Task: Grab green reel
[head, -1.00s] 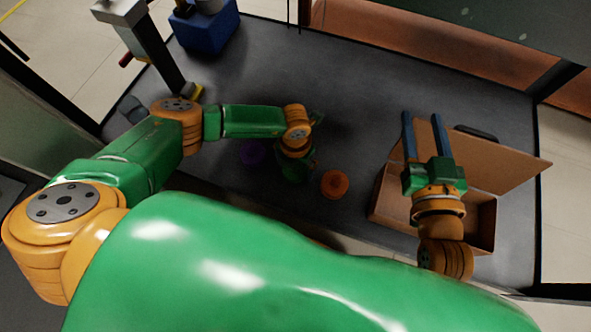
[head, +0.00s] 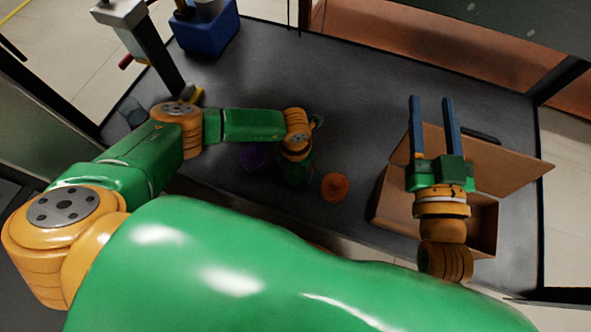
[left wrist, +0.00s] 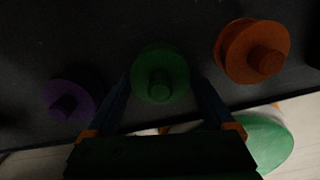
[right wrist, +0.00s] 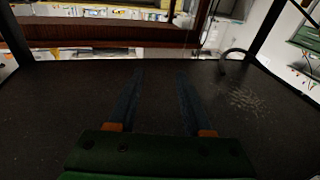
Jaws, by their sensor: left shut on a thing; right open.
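The green reel (left wrist: 160,72) shows in the left wrist view, between the two blue fingers of my left gripper (left wrist: 163,90). The fingers are shut on its sides. In the head view my left gripper (head: 296,172) points down at the dark table, and its own wrist hides the reel. My right gripper (head: 434,98) is open and empty above the cardboard box, its fingers pointing to the far side. In the right wrist view the right gripper (right wrist: 159,85) has nothing between its fingers.
An orange reel (head: 335,186) stands right of the left gripper and a purple reel (head: 252,157) left of it. The open cardboard box (head: 484,222) is at the right. A blue bin (head: 205,32) stands at the back left. The table's back middle (head: 345,85) is clear.

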